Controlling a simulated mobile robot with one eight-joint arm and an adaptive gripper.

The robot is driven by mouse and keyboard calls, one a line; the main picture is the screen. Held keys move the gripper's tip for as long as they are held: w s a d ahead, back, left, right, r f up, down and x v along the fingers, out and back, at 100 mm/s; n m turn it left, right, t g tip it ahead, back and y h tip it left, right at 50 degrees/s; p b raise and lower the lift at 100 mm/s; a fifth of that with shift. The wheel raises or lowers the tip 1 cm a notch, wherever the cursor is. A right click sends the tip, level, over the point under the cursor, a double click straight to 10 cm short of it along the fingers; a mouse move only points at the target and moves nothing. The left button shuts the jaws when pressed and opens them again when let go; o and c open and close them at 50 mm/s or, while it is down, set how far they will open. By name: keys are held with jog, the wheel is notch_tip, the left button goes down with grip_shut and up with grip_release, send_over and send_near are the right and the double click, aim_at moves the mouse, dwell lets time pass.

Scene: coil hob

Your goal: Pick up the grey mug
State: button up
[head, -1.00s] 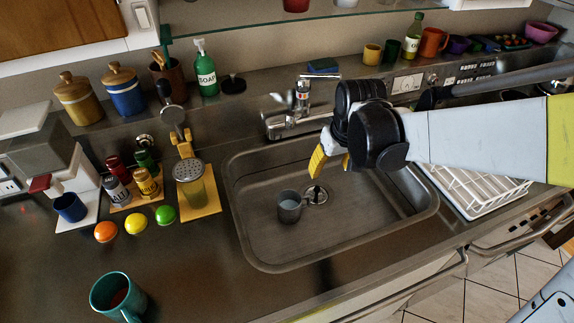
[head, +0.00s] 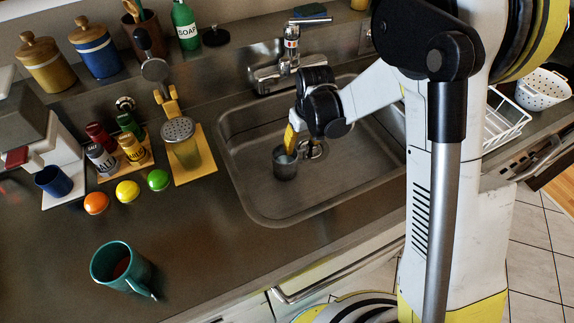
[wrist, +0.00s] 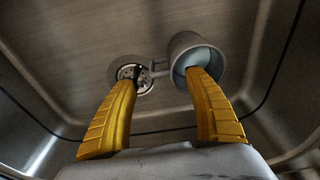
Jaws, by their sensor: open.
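The grey mug (head: 284,167) stands in the sink basin, close to the drain. In the wrist view, the mug (wrist: 183,45) shows its open mouth, and its handle points left towards the drain. My gripper (head: 291,142) is just above the mug in the head view. In the wrist view my gripper (wrist: 160,80) is open with nothing held. Its right yellow finger overlaps the mug's mouth; whether the tip is inside cannot be told. Its left finger overlaps the drain's edge. The handle shows between the fingertips.
The sink (head: 240,186) has raised walls around the mug. The tap (head: 285,66) stands behind the basin. A white dish rack (head: 503,122) is to the right. A teal mug (head: 118,268), coloured balls and shakers are on the counter to the left.

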aim_at(300, 152)
jog(key=f+b, duration=0.1)
jog(key=f, duration=0.1)
jog(key=f+b, duration=0.1)
jog(key=f, duration=0.1)
jog(key=shift+a+f, duration=0.2)
jog(key=shift+f, duration=0.05)
jog(key=shift+r, duration=0.15)
jog(key=shift+c, duration=0.6)
grip_shut()
jog(key=shift+r, duration=0.15)
